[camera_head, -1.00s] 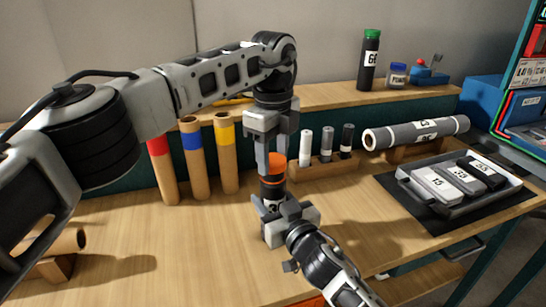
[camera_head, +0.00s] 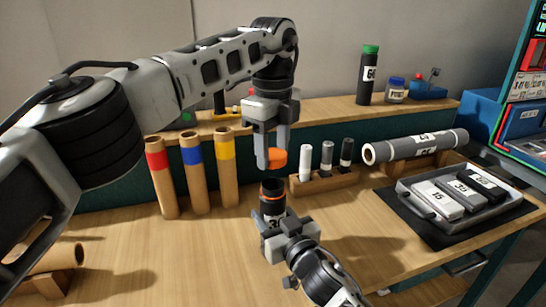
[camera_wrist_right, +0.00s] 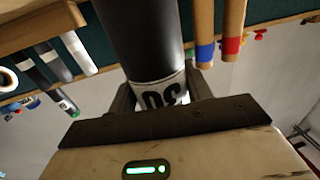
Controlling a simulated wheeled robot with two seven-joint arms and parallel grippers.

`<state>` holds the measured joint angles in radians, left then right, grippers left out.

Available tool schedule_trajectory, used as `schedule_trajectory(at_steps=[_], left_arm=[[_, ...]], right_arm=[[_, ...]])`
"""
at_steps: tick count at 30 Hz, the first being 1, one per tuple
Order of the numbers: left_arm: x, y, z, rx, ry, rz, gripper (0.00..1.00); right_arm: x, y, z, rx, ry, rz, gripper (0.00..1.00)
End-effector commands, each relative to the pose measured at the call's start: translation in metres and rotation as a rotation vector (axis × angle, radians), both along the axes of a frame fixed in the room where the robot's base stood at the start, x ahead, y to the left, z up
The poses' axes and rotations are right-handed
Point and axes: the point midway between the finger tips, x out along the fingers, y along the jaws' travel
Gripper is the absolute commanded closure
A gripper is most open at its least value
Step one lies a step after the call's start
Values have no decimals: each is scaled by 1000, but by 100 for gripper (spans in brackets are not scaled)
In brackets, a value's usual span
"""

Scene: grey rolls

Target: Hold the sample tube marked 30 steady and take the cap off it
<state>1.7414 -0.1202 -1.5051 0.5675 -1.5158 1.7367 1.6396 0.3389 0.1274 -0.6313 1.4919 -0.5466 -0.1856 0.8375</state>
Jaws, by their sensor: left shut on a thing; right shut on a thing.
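The sample tube marked 30 (camera_head: 272,192) is dark, with an open top and an orange ring below its rim. It stands upright, and my right gripper (camera_head: 275,228) is shut on it around its white label. The tube (camera_wrist_right: 145,45) also shows in the right wrist view, with its label between the fingers of the right gripper (camera_wrist_right: 160,95). The orange cap (camera_head: 278,158) is off the tube and held above its mouth. My left gripper (camera_head: 272,160) is shut on the cap, pointing down. A clear gap shows between cap and tube.
Cardboard rolls with red (camera_head: 156,160), blue and yellow (camera_head: 225,150) bands stand to the left. A wooden holder (camera_head: 325,180) with three small cylinders is close on the right. A grey tray (camera_head: 440,215) and a long grey roll (camera_head: 415,146) lie farther right. A green-capped tube (camera_head: 368,75) stands on the back shelf.

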Motion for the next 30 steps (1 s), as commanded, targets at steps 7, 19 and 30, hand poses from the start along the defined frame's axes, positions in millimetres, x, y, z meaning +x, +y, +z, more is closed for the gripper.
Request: schedule_trajectory(at_steps=[7,19,30], left_arm=[[0,0,-1,0,0,-1,80],[0,0,0,0,0,0,80],[0,0,-3,0,0,0,80]], right_arm=[[0,0,0,0,1,0,25],[-11,-6,-1,0,1,0,25],[-78,-40,-2,1,3,0,25]])
